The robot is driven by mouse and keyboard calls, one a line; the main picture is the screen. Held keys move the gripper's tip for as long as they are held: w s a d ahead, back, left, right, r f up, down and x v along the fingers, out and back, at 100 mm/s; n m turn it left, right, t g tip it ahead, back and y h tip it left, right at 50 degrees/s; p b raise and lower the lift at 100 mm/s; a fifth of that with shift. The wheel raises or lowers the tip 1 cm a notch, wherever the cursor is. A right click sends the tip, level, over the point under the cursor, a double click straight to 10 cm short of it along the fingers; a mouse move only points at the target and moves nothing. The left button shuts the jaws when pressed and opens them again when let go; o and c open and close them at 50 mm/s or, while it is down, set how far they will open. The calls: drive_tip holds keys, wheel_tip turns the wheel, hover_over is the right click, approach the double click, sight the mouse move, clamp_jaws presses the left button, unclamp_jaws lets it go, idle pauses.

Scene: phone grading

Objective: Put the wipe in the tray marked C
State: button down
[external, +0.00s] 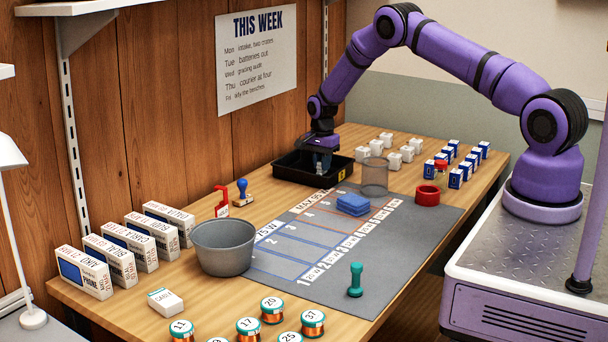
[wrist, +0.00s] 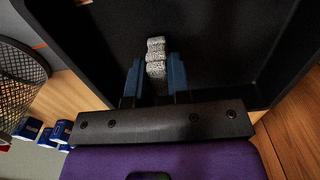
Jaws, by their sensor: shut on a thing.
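My gripper (external: 323,160) points down at the black tray (external: 285,172) at the back of the table. In the wrist view my gripper (wrist: 155,75) has its two blue fingers shut on a grey, speckled, folded piece, which looks like the wipe (wrist: 156,55). The dark floor and walls of the black tray (wrist: 290,75) surround it in that view. I cannot tell whether the wipe touches the tray floor. The tray has a yellow label (external: 342,175) on its front right corner; its letter is too small to read.
A mesh cup (external: 375,178) stands close to the tray's right side; white boxes (external: 391,160) are behind it. A blue folded stack (external: 353,205) lies on the grey mat (external: 400,262). A grey bin (external: 223,247) stands at front left. The mat's front right is mostly clear.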

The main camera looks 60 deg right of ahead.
drive_tip(key=shift+f, duration=0.25)
drive_tip(key=c, duration=1.1)
unclamp_jaws()
